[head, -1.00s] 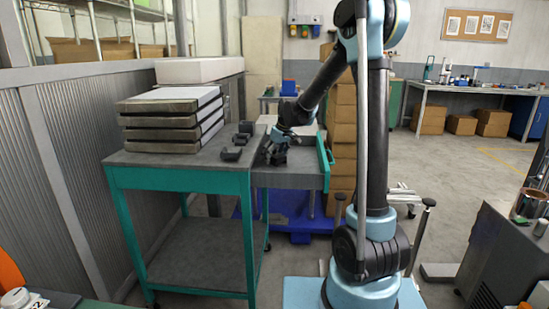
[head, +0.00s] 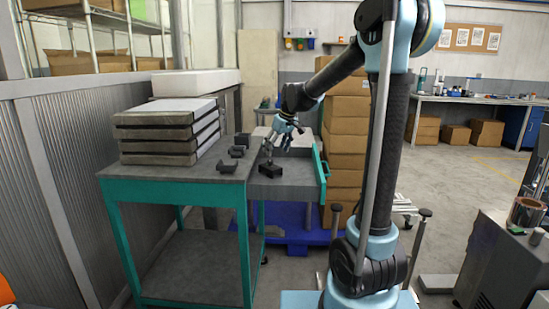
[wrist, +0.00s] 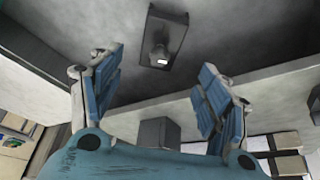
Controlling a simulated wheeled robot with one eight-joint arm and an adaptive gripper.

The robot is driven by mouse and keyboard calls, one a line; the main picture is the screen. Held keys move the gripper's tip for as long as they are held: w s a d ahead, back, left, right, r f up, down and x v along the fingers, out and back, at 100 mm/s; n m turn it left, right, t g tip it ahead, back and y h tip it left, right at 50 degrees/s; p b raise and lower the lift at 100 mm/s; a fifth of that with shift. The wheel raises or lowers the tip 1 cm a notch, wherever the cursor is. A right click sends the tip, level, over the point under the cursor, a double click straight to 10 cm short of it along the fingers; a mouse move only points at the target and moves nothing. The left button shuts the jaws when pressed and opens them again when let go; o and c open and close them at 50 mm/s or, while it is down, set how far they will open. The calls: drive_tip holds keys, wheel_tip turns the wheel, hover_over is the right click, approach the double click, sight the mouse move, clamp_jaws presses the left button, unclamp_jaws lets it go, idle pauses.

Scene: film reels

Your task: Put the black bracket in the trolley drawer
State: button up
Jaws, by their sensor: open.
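The trolley (head: 175,183) has a grey top and teal frame. Its drawer (head: 300,190) is pulled out to the right, with a teal handle (head: 321,166). A black bracket-like piece (head: 271,171), with a flat base and a short upright part, rests at the drawer's left end. In the wrist view the piece (wrist: 174,22) lies on a grey surface beyond my fingertips, apart from them. My gripper (head: 275,143) is just above it, open and empty, its two blue-padded fingers (wrist: 158,68) spread.
Several dark blocks (head: 227,166) sit on the trolley top beside the drawer. A stack of grey film cases (head: 165,146) stands at its left. Cardboard boxes (head: 347,130) are stacked behind the drawer at the right. The right part of the drawer looks clear.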

drive_tip(key=s+d+f+m+h, duration=0.1)
drive_tip(key=s+d+m, duration=0.1)
drive_tip(key=s+d, duration=0.65)
drive_tip(key=s+d+f+m, duration=0.1)
drive_tip(key=s+d+m, duration=0.1)
drive_tip(key=s+d, duration=0.65)
drive_tip(key=s+d+f+m+h, duration=0.1)
drive_tip(key=s+d+f+m, duration=0.1)
drive_tip(key=s+f, duration=0.4)
drive_tip(key=s+d+f+m+g+h, duration=0.1)
drive_tip(key=s+f, duration=0.6)
drive_tip(key=s, duration=0.8)
drive_tip(key=d+m, duration=0.1)
drive_tip(key=d, duration=0.1)
drive_tip(key=shift+d, duration=0.3)
drive_tip(key=shift+w+f, duration=0.2)
drive_tip(key=shift+w, duration=0.15)
